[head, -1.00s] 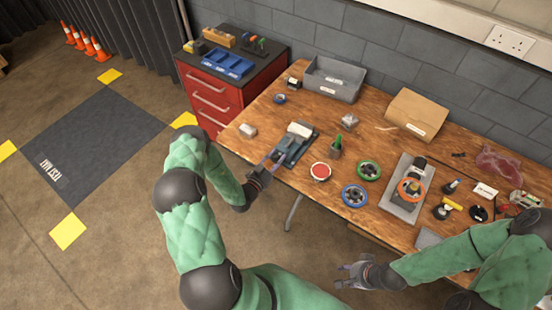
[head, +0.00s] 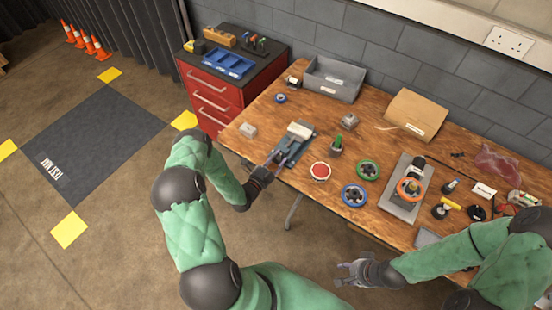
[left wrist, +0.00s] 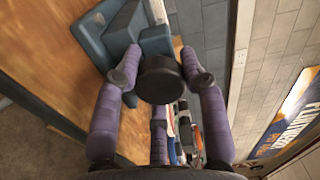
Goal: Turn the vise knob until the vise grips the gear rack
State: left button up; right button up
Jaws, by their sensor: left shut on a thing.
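The blue-grey vise (head: 297,145) lies near the table's left front edge, with a pale block (head: 300,130) at its far part. I cannot tell whether that block is the gear rack, or whether the jaws touch it. In the left wrist view the vise (left wrist: 97,38) is at the upper left. Its round black knob (left wrist: 161,80) sits between the purple fingers of my left gripper (left wrist: 161,52). In the head view the left gripper (head: 279,158) reaches the vise's near end and is shut on the knob. My right gripper (head: 345,274) is open and empty, off the table's front edge.
A red round piece (head: 320,171), blue ring (head: 355,195) and green ring (head: 368,170) lie right of the vise. A grey bin (head: 333,80) and cardboard box (head: 415,114) stand behind. A red drawer cabinet (head: 213,98) is at the left.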

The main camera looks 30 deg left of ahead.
pick_arm(q)
jog(key=m, duration=0.5)
jog(key=shift+d+r+m, duration=0.1)
jog(key=shift+d+m, duration=0.2)
jog(key=shift+m, duration=0.1)
jog(key=m, duration=0.6)
jog(key=shift+s+d+f, duration=0.1)
jog(key=shift+f, duration=0.2)
jog(key=m, duration=0.5)
jog(key=shift+s+f+m, duration=0.1)
jog(key=shift+f+m, duration=0.15)
jog(key=shift+m, duration=0.05)
jog(key=m, duration=1)
jog(key=shift+a+m, duration=0.25)
jog(key=shift+m, duration=0.15)
jog(key=m, duration=0.5)
jog(key=shift+a, duration=0.2)
jog(key=m, duration=0.6)
jog(key=shift+a+r+m+b, duration=0.15)
jog(key=shift+r+m+b, duration=0.15)
jog(key=shift+b, duration=0.1)
jog(key=shift+w+a+r+m, duration=0.1)
jog(key=shift+m, duration=0.9)
jog(key=shift+w+a+r+m, duration=0.1)
jog(key=shift+m, duration=0.9)
